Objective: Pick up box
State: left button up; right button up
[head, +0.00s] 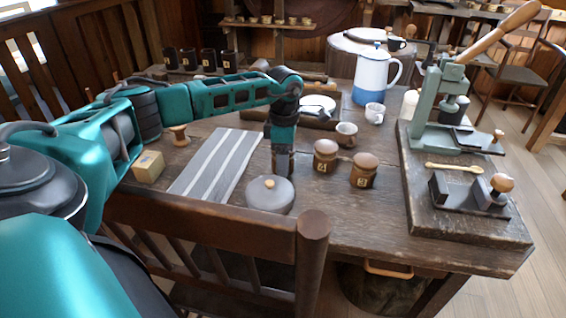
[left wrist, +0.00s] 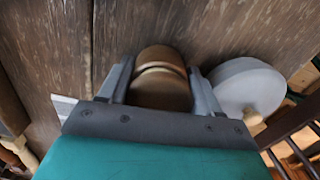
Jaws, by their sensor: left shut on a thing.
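A small pale wooden box (head: 148,167) with a dark mark on its front sits at the left of the table, beside the striped cloth. My left gripper (head: 283,170) is well to the right of it, pointing down behind the grey round lid. In the left wrist view my left gripper (left wrist: 160,92) is shut on a round, turned brown wooden piece (left wrist: 160,88) with a groove around it. In the head view that piece is hidden by my gripper. The box cannot be made out in the left wrist view. My right gripper is not in view.
The grey lid (head: 270,195) with a knob is close to my left gripper. Two lidded wooden jars (head: 326,157) stand to its right. A wooden spool (head: 180,135) stands behind the box. A chair back (head: 225,225) lines the front edge. A green press (head: 440,110) stands at right.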

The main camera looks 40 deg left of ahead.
pick_arm(q)
jog(key=shift+c, duration=0.8)
notch_tip(320, 180, up, 20)
jog(key=p, duration=0.3)
